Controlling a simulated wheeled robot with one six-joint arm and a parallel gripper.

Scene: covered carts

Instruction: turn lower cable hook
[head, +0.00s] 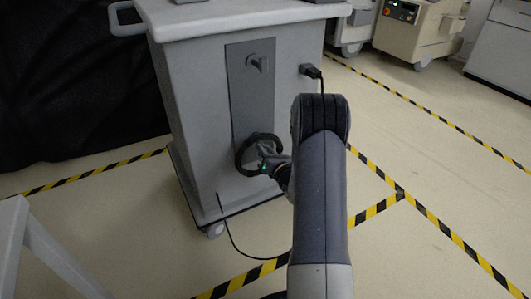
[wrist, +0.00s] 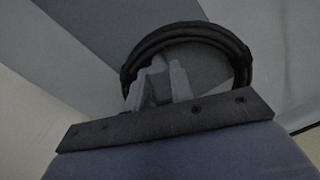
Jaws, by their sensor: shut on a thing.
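The grey cart (head: 200,110) carries a darker upright panel (head: 252,100) on its side. The upper cable hook (head: 259,63) is near the top of the panel and bare. A black cable coil (head: 241,158) hangs low on the panel, where the lower hook is; my gripper (head: 268,160) largely hides that hook. In the wrist view my gripper's fingers (wrist: 160,85) are close together, shut on the lower cable hook inside the loop of the coil (wrist: 190,36). The hook's exact angle is hard to tell.
A black plug (head: 311,71) sits on the cart's right, its cable running down behind my arm. A loose cable (head: 232,240) lies on the floor. Yellow-black tape (head: 400,193) marks the floor. A pale frame (head: 40,250) stands at lower left; other carts (head: 415,30) stand behind.

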